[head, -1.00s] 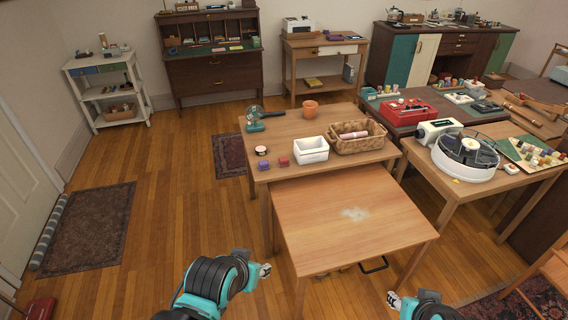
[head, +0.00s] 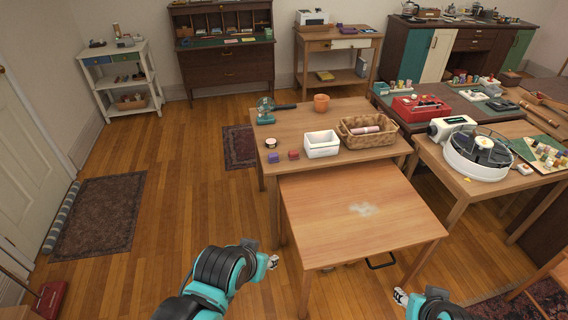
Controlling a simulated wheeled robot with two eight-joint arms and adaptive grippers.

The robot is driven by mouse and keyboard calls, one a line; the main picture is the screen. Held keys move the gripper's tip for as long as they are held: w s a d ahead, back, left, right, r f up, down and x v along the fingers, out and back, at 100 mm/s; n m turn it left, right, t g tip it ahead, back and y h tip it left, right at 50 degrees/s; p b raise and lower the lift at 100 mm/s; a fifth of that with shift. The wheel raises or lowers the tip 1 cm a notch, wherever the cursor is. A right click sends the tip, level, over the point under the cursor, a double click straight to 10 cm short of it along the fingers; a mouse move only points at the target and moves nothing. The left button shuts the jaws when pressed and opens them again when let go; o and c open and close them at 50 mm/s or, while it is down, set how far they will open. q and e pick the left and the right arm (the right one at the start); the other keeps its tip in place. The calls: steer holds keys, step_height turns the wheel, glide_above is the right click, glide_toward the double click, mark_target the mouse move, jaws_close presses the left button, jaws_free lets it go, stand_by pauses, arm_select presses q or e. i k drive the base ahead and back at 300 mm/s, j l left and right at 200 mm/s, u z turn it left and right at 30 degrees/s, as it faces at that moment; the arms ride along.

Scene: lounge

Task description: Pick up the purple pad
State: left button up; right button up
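A small purple block-like piece (head: 273,158) sits at the front left of the wooden table, left of a small red piece (head: 294,155). It may be the purple pad, but it is too small to tell. Another small purple thing (head: 340,26) lies on the far side table. My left gripper (head: 272,262) is low in the view, in front of the table and well apart from the purple piece. My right gripper (head: 400,296) is at the bottom, right of centre. Both grippers are too small to tell open from shut; nothing is seen in them.
A lower wooden table (head: 330,220) juts out in front.

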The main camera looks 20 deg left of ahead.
mark_target(272, 157)
steer(key=j+z, duration=0.1)
steer(key=j, duration=1.5)
steer(key=i+j, duration=0.35)
steer(key=i, duration=0.15)
steer(key=i+j+z, duration=0.1)
steer(key=i+j, duration=0.25)
steer(key=i, duration=0.7)
